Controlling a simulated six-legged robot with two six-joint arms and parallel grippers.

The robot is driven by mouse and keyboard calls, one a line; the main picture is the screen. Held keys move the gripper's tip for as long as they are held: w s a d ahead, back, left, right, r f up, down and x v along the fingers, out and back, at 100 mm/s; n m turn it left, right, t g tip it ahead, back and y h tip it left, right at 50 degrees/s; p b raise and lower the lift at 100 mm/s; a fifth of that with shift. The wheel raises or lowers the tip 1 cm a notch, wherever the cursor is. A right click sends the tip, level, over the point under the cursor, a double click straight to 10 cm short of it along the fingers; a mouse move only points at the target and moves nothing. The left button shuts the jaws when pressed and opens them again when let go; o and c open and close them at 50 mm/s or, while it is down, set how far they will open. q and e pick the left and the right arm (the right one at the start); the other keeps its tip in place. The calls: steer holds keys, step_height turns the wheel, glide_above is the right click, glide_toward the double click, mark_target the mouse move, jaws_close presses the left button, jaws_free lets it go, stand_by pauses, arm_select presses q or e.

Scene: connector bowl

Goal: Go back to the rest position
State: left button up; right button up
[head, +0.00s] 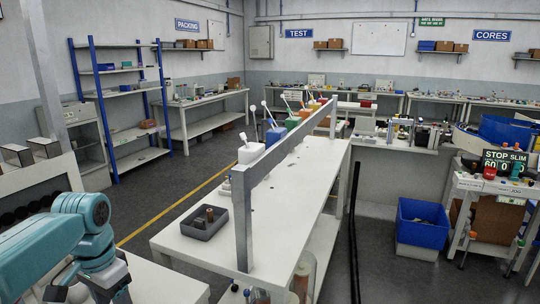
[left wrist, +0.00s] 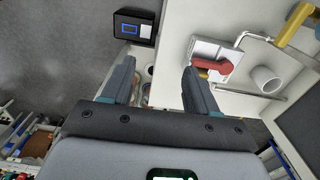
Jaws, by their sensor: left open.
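My left gripper (left wrist: 158,80) shows in the left wrist view with its two dark fingers well apart. No object is seen held between them. In the head view my teal left arm comes in at the lower left, bent at a joint; its fingers cannot be made out there. My right gripper is in neither view. A dark square tray (head: 190,228) with small brown parts in it sits on the near end of the white bench (head: 215,252), to the right of my left arm.
A grey metal rail (head: 241,220) on posts runs along the bench. Blue-framed shelves (head: 115,90) stand at the back left. In the wrist view, a red-handled fitting (left wrist: 212,66) lies beyond the right finger.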

arm_select(q)
steer(key=s+d+f+n+h, duration=0.1)
steer(key=d+f, duration=0.3)
steer(key=f, duration=0.5)
steer(key=s+d+f+h, duration=0.1)
steer(key=d+f, duration=0.3)
steer(key=f, duration=0.5)
steer(key=s+d+f+n+h, duration=0.15)
steer(key=d+f, duration=0.25)
steer(key=f, duration=0.5)
steer(key=s+d+f+n, duration=0.2)
steer(key=s+f, duration=0.3)
steer(key=s, duration=0.4)
steer(key=s+d+f+n, duration=0.2)
steer(key=s+d+f, duration=0.2)
steer(key=s, duration=0.5)
steer(key=shift+x, duration=1.25)
steer(key=shift+w+h, duration=0.15)
steer(key=shift+h, duration=0.1)
steer(key=c, duration=0.3)
steer(key=shift+a, duration=0.1)
steer(key=shift+a+t, duration=0.1)
steer(key=shift+t, duration=0.2)
